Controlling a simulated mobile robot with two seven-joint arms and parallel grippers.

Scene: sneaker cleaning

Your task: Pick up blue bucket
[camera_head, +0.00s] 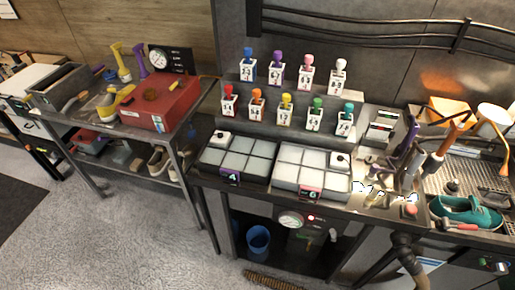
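A blue bucket (258,242) stands upright on the dark lower shelf under the middle workbench, left of a machine with a round gauge. Its open top faces up and its full height is in view in the head view. Neither of my grippers can be made out in this view.
The workbench (262,200) overhangs the bucket, and its legs stand at both sides. A round gauge (291,221) is to the bucket's right. A brown brush-like strip (272,281) lies in front. The grey floor (150,235) at left is clear.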

